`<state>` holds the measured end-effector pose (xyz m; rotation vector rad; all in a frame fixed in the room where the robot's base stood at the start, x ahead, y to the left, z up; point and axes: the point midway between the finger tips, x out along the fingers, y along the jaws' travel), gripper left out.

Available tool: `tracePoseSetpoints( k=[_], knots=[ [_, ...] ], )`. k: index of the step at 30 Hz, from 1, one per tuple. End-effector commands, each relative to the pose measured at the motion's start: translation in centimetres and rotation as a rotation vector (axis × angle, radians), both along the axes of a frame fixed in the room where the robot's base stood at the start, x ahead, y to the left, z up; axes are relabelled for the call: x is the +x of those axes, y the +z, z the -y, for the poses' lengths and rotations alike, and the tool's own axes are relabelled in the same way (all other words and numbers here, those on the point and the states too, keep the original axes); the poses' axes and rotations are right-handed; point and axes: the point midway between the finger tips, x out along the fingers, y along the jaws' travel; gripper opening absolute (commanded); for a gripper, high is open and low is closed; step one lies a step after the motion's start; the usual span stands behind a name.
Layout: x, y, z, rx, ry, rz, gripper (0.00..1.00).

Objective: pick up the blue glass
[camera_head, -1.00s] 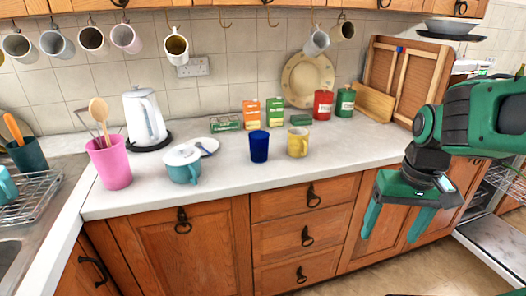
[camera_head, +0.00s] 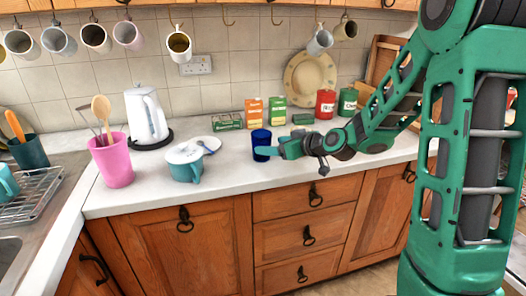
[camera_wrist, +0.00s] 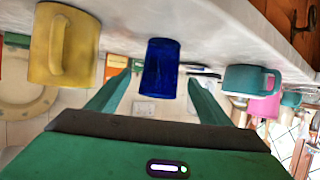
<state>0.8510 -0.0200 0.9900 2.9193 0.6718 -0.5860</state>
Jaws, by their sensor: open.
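The blue glass (camera_head: 261,144) stands upright on the white counter, near the middle of the head view. My gripper (camera_head: 278,149) reaches in from the right at the height of the glass. In the wrist view, which is upside down, the blue glass (camera_wrist: 161,68) shows between the two green fingers of my gripper (camera_wrist: 158,95). The fingers are spread with a gap on each side of the glass. Whether the fingertips reach past the glass is hard to tell.
A yellow mug (camera_wrist: 62,45) stands close beside the glass; my arm hides it in the head view. A teal pot (camera_head: 185,163), a pink utensil holder (camera_head: 112,160) and a white kettle (camera_head: 146,116) stand left. Small boxes (camera_head: 265,112) and tins (camera_head: 325,104) stand behind.

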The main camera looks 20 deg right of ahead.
Motion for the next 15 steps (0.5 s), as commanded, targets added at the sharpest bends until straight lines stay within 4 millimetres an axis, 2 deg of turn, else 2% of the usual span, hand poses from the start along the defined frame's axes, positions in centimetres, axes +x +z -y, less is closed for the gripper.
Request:
tracePoseSetpoints(
  k=[9,15],
  knots=[
    [3.7,-1.6,-1.7,0.003,0.001,0.003,0.73],
    [4.6,-2.0,-2.2,0.002,-0.001,0.002,0.73]
  ],
)
